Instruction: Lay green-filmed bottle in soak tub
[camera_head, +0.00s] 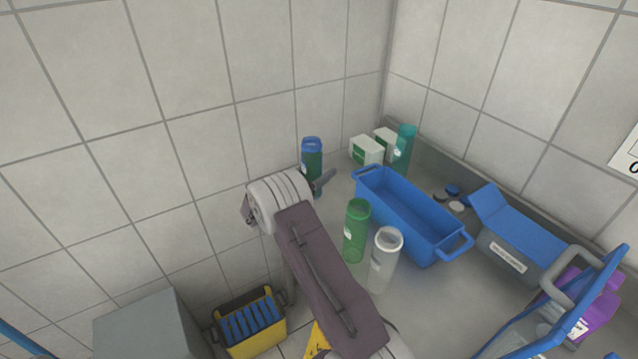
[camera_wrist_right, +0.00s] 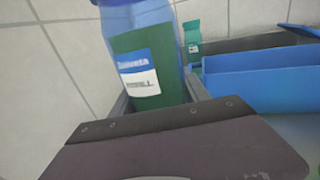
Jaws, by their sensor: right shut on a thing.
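A blue bottle with a dark green inside (camera_head: 312,156) stands upright at the back left of the steel counter. In the right wrist view it is large and close, a blue bottle with green inside and a white-and-blue label (camera_wrist_right: 140,70). My right gripper (camera_head: 318,183) is shut on this bottle, its fingers on either side of the lower body. The blue soak tub (camera_head: 437,244) lies to the right of the bottle, open and apparently empty. It also shows in the right wrist view (camera_wrist_right: 255,85). My left gripper is not in view.
A green bottle (camera_head: 356,232) and a clear bottle (camera_head: 384,262) stand in front of the tub. A teal bottle (camera_head: 404,150) and white-green boxes (camera_head: 367,151) stand behind it. A blue-lidded grey box (camera_head: 515,250) and small caps (camera_head: 453,191) lie to the right.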

